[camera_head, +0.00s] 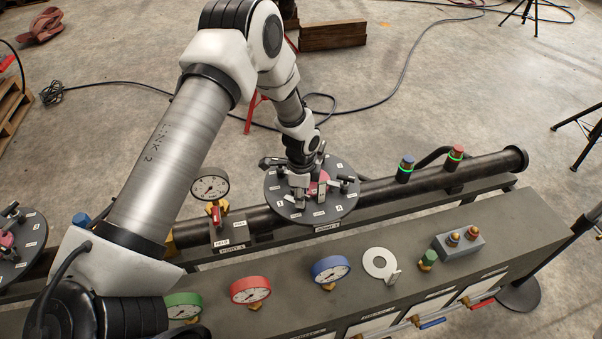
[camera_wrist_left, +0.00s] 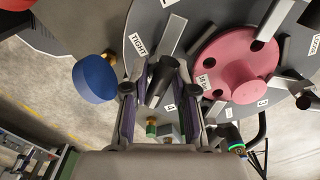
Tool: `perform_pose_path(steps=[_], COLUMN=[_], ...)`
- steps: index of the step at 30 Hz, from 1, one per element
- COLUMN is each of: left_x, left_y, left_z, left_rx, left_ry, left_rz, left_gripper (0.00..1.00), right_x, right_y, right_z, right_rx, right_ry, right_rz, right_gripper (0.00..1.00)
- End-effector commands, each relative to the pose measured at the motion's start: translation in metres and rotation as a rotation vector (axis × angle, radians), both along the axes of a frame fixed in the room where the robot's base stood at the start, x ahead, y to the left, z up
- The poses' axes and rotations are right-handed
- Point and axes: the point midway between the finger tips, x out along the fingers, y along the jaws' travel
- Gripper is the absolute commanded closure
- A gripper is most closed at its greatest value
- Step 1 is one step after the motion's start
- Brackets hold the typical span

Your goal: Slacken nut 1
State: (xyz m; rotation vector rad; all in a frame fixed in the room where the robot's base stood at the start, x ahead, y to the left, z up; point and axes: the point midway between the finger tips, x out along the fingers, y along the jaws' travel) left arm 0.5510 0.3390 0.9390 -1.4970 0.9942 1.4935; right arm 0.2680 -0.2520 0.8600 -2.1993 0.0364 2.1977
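A dark round flange plate (camera_head: 340,207) with several dark clamp nuts and white tags sits on the black pipe in the head view. In the left wrist view the plate (camera_wrist_left: 205,15) fills the upper right, with a pink hub (camera_wrist_left: 226,66) at its middle. My left gripper (camera_head: 299,188) is over the plate, pointing down. In the left wrist view its fingers (camera_wrist_left: 160,106) stand open on both sides of a dark cylindrical nut part (camera_wrist_left: 160,82), with gaps on each side. A "TIGHT" tag is beside it. I cannot tell which tag numbers this nut. My right gripper is not in view.
A pressure gauge (camera_head: 210,186) stands left of the plate. Blue-topped (camera_head: 405,169) and red-topped (camera_head: 454,157) lamps stand on the pipe to the right. The front bench carries green, red (camera_head: 250,290) and blue gauges (camera_head: 330,270). A blue round cap (camera_wrist_left: 95,80) is left of the fingers.

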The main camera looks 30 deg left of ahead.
Motion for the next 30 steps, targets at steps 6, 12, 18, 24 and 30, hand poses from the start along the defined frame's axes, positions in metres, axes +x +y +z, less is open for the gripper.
perform_pose_path(steps=[6, 12, 18, 24, 30], left_x=[0.0, 0.0, 0.0, -0.001, -0.001], left_y=[0.0, 0.0, 0.0, 0.0, 0.0], left_z=[-0.004, 0.032, 0.064, 0.071, 0.07], left_rx=[-0.001, -0.001, 0.0, 0.0, 0.0], left_ry=[0.0, -0.001, 0.0, 0.002, 0.001], left_rz=[0.185, -0.004, -0.003, -0.002, -0.002], left_gripper=[0.76, 0.76, 0.76, 0.76, 0.76], right_x=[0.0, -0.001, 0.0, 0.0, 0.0], right_y=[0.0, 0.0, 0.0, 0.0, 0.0], right_z=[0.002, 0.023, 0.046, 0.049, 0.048], right_rx=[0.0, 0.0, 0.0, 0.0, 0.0], right_ry=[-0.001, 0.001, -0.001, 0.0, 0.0], right_rz=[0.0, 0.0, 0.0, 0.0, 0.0], right_gripper=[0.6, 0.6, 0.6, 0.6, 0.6])
